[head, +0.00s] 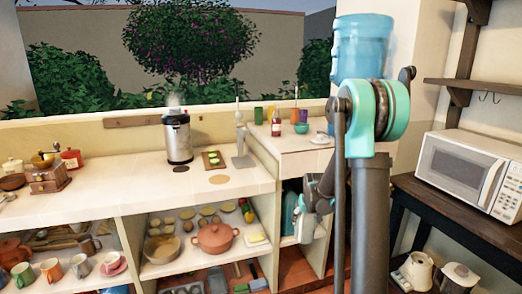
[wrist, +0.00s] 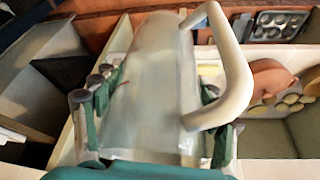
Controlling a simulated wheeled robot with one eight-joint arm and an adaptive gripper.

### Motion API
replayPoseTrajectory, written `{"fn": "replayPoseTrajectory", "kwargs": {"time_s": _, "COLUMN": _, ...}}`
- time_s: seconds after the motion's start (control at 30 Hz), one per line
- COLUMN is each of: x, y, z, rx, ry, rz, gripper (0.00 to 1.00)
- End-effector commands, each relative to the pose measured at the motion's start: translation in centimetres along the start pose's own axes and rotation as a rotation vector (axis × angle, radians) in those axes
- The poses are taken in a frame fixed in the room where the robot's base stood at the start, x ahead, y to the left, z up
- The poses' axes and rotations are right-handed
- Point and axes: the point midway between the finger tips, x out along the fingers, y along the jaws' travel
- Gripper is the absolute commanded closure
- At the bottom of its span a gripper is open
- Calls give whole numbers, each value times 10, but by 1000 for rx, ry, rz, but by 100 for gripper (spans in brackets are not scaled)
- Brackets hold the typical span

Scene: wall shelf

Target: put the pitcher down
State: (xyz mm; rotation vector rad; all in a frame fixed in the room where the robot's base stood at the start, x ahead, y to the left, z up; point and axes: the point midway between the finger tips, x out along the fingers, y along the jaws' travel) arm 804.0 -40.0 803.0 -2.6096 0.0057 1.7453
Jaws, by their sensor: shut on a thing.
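The pitcher (wrist: 150,60) is pale grey with a thick cream handle (wrist: 235,75) that curves out to the right in the wrist view. It fills the middle of that view. My gripper (wrist: 157,90) is shut on the pitcher's body, with its teal and grey fingers on both sides. The handle is outside the fingers. In the head view my arm stands in front of the right end of the counter, and I cannot make out the pitcher there. What lies directly under the pitcher is hidden.
The counter (head: 110,200) holds a steaming metal urn (head: 178,138), a small green tray (head: 213,160) and a coffee grinder (head: 48,178). The shelf below holds an orange pot (head: 215,237) and several dishes. A microwave (head: 468,170) stands at the right. The counter's front middle is clear.

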Motion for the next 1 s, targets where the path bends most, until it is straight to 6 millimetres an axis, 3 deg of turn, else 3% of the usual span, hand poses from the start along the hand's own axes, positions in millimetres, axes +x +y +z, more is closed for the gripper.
{"fn": "replayPoseTrajectory", "kwargs": {"time_s": 0.53, "x": 43, "y": 0, "z": 75, "rx": -4, "ry": 1, "rz": -2, "gripper": 71}}
{"fn": "replayPoseTrajectory", "kwargs": {"time_s": 1.0, "x": 46, "y": 0, "z": 84, "rx": -4, "ry": 1, "rz": -2, "gripper": 71}}
